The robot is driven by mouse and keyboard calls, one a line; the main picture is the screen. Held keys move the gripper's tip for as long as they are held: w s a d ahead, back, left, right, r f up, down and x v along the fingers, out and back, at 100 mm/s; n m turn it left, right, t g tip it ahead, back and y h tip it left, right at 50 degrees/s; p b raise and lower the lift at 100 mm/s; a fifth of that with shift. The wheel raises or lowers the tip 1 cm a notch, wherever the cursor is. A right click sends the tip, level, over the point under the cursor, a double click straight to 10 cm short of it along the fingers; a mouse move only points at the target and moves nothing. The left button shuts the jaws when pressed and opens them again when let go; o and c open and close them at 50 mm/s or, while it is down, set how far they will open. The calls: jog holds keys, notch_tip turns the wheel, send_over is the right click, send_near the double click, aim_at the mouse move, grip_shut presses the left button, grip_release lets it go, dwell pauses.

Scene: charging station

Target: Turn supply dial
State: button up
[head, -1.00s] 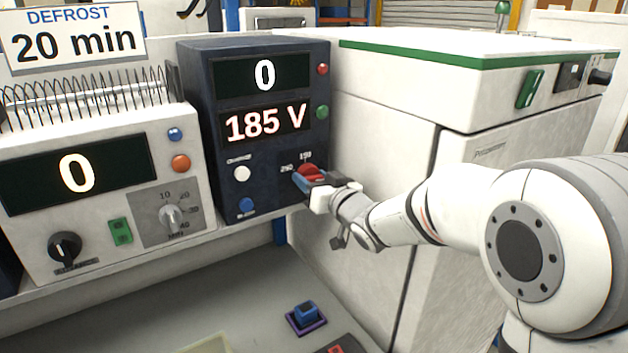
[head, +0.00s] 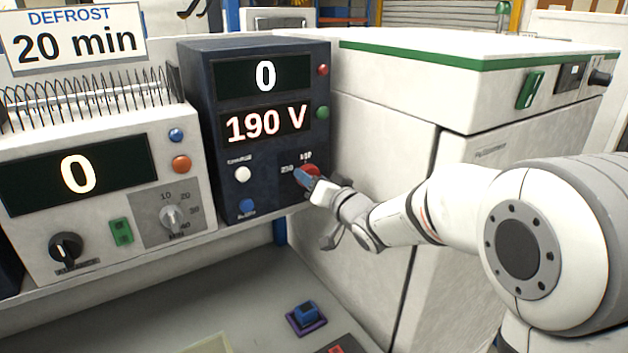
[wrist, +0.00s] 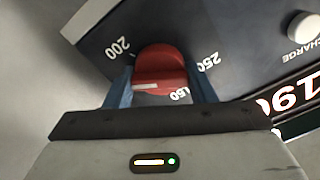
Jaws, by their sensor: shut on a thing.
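The supply dial (wrist: 160,68) is a red round knob with a white pointer mark, on the front of the dark blue supply box (head: 193,110). It also shows in the head view (head: 312,170), partly hidden by my gripper. My gripper (wrist: 160,88) is shut on the dial, with one blue finger on each side of it. The wrist view shows the marks 200, 250 and 150 around the dial. The box's upper display (head: 265,76) reads 0, and its lower display (head: 266,124) reads 190 V.
A white charge button (head: 242,174), a blue button (head: 246,205), and red and green buttons share the box's front. A white defrost unit (head: 100,240) stands left. A white cabinet (head: 370,170) is close on the right. A small blue object (head: 306,313) lies below.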

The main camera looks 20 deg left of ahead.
jog(key=o, duration=1)
jog(key=shift+c, duration=0.2)
jog(key=b+v, duration=0.1)
jog(key=v, duration=0.7)
jog(key=shift+b, duration=0.35)
